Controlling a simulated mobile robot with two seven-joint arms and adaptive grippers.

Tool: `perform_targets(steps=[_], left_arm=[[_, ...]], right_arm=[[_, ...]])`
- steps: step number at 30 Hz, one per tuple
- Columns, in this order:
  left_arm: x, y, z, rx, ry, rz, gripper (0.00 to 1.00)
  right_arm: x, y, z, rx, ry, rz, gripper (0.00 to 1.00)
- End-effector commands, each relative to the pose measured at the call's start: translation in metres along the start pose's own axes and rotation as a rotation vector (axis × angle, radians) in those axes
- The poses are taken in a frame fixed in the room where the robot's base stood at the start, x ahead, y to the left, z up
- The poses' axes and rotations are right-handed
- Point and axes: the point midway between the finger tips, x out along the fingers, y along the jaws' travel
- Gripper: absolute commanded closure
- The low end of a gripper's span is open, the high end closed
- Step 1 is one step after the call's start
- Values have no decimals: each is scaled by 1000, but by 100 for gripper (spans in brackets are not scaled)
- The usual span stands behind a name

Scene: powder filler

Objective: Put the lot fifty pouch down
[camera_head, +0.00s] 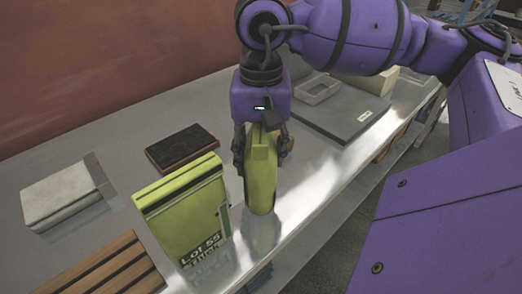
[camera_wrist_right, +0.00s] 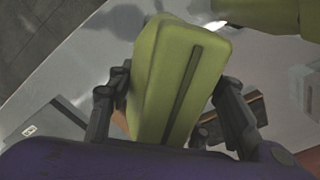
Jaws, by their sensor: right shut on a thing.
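My right gripper (camera_head: 262,152) is shut on a yellow-green pouch (camera_head: 261,185), which hangs upright and edge-on below it. The pouch's lower end is at or just above the metal bench; I cannot tell if it touches. In the right wrist view the held pouch (camera_wrist_right: 178,85) sits between the two fingers (camera_wrist_right: 170,112). Its label is hidden, so I cannot read its lot. A second yellow-green pouch (camera_head: 185,205) stands on the bench just left of it, with a label reading about "Lot 55". My left gripper is not in view.
The metal bench (camera_head: 115,135) carries a black pad with brown edges (camera_head: 183,148), a pale grey box (camera_head: 62,195), a slatted wooden rack (camera_head: 105,268) at front left, and a dark flat platform (camera_head: 340,108) behind right. Bench shows bare right of the held pouch.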

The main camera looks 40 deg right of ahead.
Motion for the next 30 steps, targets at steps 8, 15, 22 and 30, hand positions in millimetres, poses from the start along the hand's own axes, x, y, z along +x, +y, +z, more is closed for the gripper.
perform_targets(steps=[8, 15, 22, 30], left_arm=[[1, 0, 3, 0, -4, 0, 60], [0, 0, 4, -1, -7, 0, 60], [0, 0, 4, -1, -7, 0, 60], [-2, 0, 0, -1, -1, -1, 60]], right_arm=[[2, 0, 0, 0, 1, 0, 90], [2, 0, 0, 1, 1, 0, 35], [2, 0, 0, 1, 1, 0, 35], [-25, -1, -1, 1, 4, -4, 35]])
